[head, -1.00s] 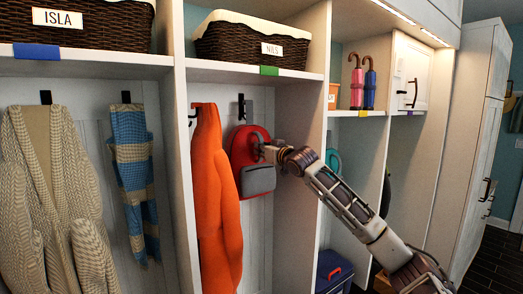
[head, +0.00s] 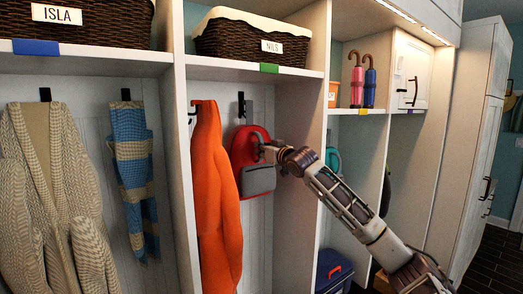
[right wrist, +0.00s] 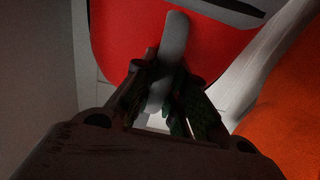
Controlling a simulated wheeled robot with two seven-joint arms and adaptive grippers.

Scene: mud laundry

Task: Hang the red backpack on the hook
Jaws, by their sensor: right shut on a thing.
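The red backpack (head: 245,142) with a grey front pocket (head: 258,180) is upright inside the middle cubby. My right gripper (head: 262,150) is at its front. In the right wrist view, my right gripper (right wrist: 168,72) is shut on a grey strap (right wrist: 175,35) of the red backpack (right wrist: 112,42). A black hook (head: 241,104) is on the back panel, just above the backpack's top in the head view. I cannot tell whether any loop is over the hook. My left gripper is not in view.
An orange garment (head: 215,200) hangs close to the backpack's left, and a white divider (head: 300,150) stands to its right. A wicker basket (head: 235,40) is on the shelf above. A blue box (head: 332,272) stands at the lower right.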

